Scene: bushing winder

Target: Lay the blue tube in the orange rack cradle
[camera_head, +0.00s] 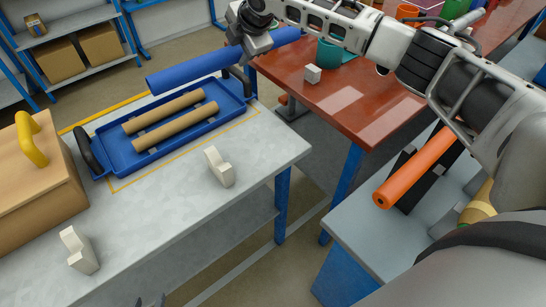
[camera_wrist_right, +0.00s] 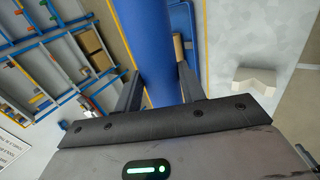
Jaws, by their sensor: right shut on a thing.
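My right gripper (camera_head: 252,46) is shut on the blue tube (camera_head: 188,73) and holds it in the air, tilted, above the far end of the blue tray. In the right wrist view the tube (camera_wrist_right: 142,45) runs between the two fingers. An orange tube-like piece (camera_head: 415,170) with a hole in its end lies along a black support on the right bench; I cannot tell whether this is the orange rack cradle, and no other orange cradle is clear.
The blue tray (camera_head: 100,135) with two tan tubes stands on the grey table. Two cream notched blocks (camera_head: 219,167) (camera_head: 78,250) stand on this table. A wooden box (camera_head: 35,185) with a yellow handle is at left. A red-brown table (camera_head: 345,100) holds a teal cup and small white block.

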